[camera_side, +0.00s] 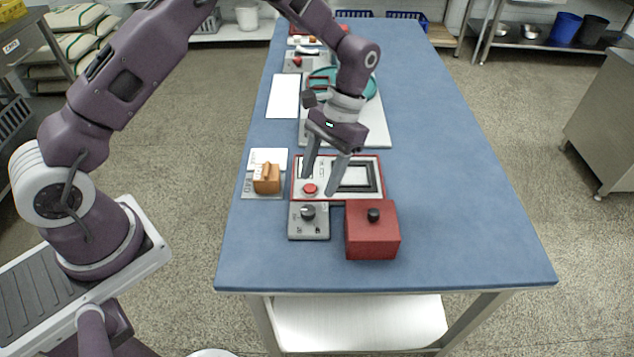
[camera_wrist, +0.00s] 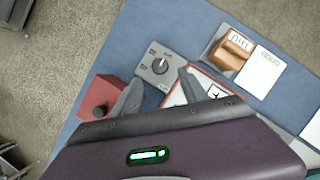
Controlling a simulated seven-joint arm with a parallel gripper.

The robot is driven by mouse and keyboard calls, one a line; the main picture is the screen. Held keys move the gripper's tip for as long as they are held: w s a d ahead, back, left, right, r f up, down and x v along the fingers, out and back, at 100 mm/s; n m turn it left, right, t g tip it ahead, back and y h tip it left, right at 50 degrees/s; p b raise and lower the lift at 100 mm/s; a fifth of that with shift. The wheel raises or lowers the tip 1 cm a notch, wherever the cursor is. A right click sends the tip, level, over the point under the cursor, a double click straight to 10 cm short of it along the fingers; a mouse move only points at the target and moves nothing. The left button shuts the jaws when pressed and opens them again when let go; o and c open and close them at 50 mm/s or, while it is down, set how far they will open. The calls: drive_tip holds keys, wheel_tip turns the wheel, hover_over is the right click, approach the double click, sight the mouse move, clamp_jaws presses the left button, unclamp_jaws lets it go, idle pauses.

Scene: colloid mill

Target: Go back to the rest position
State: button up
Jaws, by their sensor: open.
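My gripper (camera_side: 327,181) is open and empty, with its fingers spread and pointing down above the control panel. In the wrist view its two fingers (camera_wrist: 157,97) show apart, with nothing between them. The control panel (camera_side: 296,172) has a red border, a red button (camera_side: 310,189) and a dark-framed screen (camera_side: 357,177). A grey box with a dark knob (camera_side: 308,213) stands in front of the panel. It also shows in the wrist view (camera_wrist: 160,66). A red box with a black knob (camera_side: 372,242) stands beside it, and it also shows in the wrist view (camera_wrist: 95,96).
An orange-brown rocker switch (camera_side: 267,180) sits on a plate left of the panel. A white sheet (camera_side: 283,96) lies farther back. A teal round bowl (camera_side: 372,88) stands on a white base behind my gripper. The right side of the blue table (camera_side: 460,200) is clear.

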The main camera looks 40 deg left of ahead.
drive_tip(key=s+a+r+t, duration=0.15)
drive_tip(key=s+r, duration=0.25)
drive_tip(key=r, duration=0.5)
drive_tip(key=s+a+r+t, duration=0.1)
drive_tip(key=s+r+t, duration=0.2)
drive_tip(key=r, duration=0.7)
drive_tip(key=s+a+r+t, duration=0.1)
drive_tip(key=s+r+t, duration=0.1)
drive_tip(key=s, duration=0.6)
drive_tip(key=s+a+r+t, duration=0.1)
drive_tip(key=s+r+t, duration=0.1)
drive_tip(key=s, duration=0.6)
drive_tip(key=shift+t, duration=0.75)
drive_tip(key=shift+r, duration=0.1)
